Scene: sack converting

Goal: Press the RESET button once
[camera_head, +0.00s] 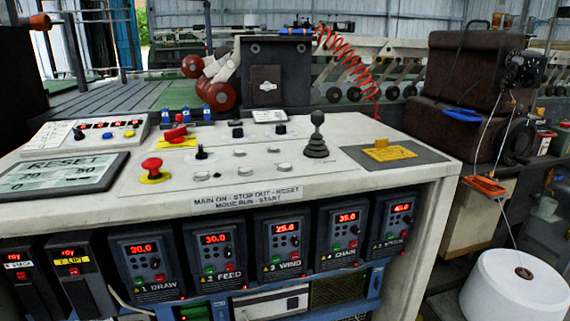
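The control console (335,180) has a sloped white top. A label plate (247,199) on its front edge reads "MAIN ON - STOP OUT - RESET" and "MODE: RUN - START". Several small pale round buttons, among them one at the front right (284,166) and one at the front left (201,176), sit behind this plate. I cannot tell which of them is the RESET button. A grey display (62,170) at the left shows the word "RESET" in large letters, with numbers below. My gripper is not in view.
A red mushroom button (152,168) on a yellow base, a black knob (201,153) and a tall black lever (316,138) rise from the console top. Drive units with red readouts, such as "2 FEED" (215,250), line the front below. A white thread cone (518,287) stands at the lower right.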

